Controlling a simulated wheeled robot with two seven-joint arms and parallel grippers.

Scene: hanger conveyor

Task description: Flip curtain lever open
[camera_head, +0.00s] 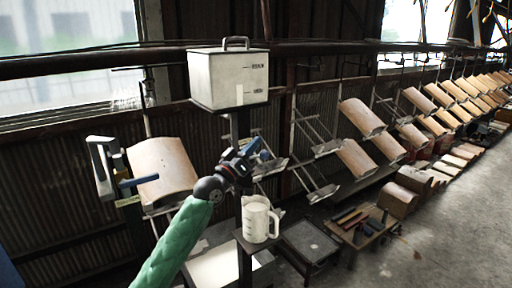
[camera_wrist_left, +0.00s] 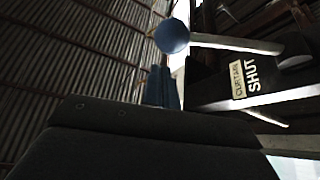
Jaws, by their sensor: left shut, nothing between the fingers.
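The curtain lever shows in the left wrist view as a pale bar (camera_wrist_left: 235,43) with a round blue knob (camera_wrist_left: 173,36) on its end. A sign (camera_wrist_left: 245,77) beside it reads "CURTAIN SHUT". My left gripper (camera_wrist_left: 161,85) is shut and empty, its blue fingertips just short of the knob in that view; contact cannot be told. In the head view the left gripper (camera_head: 252,148) is at the end of the green arm, below the pale box. My right gripper is not in view.
A pale box with a handle (camera_head: 228,78) stands above the gripper on a post. A white jug (camera_head: 258,219) stands on a small stand below it. Hangers with curved wooden panels (camera_head: 360,117) line the wall to the right. Open floor (camera_head: 455,225) lies at right.

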